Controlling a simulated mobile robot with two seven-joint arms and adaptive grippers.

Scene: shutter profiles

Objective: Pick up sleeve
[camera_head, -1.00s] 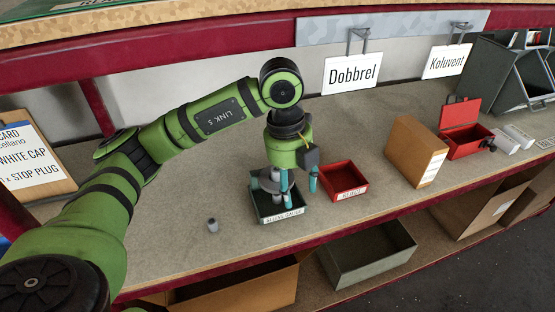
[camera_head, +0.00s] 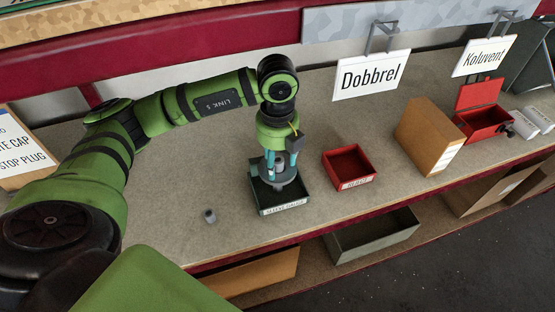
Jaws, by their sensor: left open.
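A small grey cylinder, seemingly a sleeve (camera_head: 210,216), stands upright on the bench left of the dark green tray labelled as the sleeve gauge (camera_head: 284,209). A grey round gauge (camera_head: 284,182) stands in that tray, partly hidden by my left gripper. My left gripper (camera_head: 280,170) points down over the tray, with its teal fingers open around the upper part of the gauge. I cannot tell whether the fingers touch anything or whether another sleeve is between them. My right gripper is not in view.
A red tray (camera_head: 349,168) sits just right of the gauge tray. The Dobbrel sign (camera_head: 371,75) hangs behind. The bench left of the grey cylinder is clear.

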